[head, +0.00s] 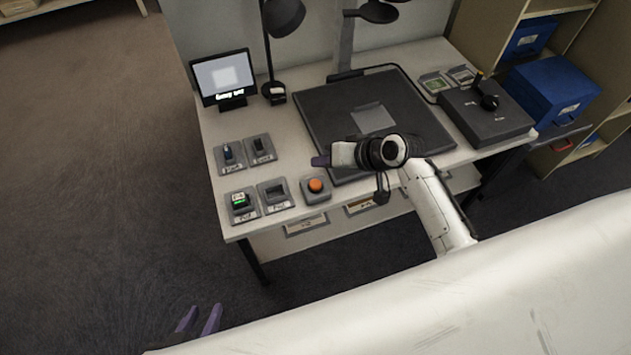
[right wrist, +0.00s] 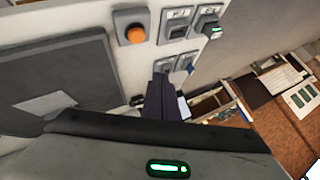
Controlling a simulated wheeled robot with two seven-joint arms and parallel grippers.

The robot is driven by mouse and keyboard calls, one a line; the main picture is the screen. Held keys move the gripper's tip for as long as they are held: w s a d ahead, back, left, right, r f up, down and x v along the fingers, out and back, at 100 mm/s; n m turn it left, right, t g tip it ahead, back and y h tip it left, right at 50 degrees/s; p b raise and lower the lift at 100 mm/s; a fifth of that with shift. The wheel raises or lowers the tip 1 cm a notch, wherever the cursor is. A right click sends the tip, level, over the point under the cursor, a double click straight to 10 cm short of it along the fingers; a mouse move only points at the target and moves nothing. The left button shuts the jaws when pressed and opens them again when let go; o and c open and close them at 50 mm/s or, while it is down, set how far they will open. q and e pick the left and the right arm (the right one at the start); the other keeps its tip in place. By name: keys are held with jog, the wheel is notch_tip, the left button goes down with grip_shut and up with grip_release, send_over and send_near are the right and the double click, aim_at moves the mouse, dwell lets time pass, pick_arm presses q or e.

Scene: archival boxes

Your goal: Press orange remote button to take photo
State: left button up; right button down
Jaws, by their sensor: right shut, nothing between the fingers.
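The orange remote button (head: 316,185) is a round dome on a small grey base near the front edge of the white table. It also shows at the top of the right wrist view (right wrist: 136,34). My right gripper (head: 320,161) is shut and empty, above the table just behind the button in the head view. Its dark fingers (right wrist: 168,98) are apart from the button in the wrist view. My left gripper (head: 199,319) is low at the bottom left, away from the table, with its purple fingers apart and nothing seen between them.
Several labelled switch plates (head: 243,205) sit left of the button. A dark copy board (head: 420,125) bears a pale sheet (head: 373,118). A small monitor (head: 223,77) and a black lamp (head: 283,18) stand behind. A dark grey box (head: 487,121) is at the table's right.

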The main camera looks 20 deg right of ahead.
jog(key=shift+w+a+r, duration=0.15)
jog(key=shift+w+r, duration=0.35)
jog(key=shift+r, duration=0.1)
jog(key=shift+f, duration=0.1)
jog(key=b, duration=0.6)
send_over(319, 186)
notch_tip(319, 186, down, 8)
jog(key=shift+f, duration=0.35)
dwell(1.3)
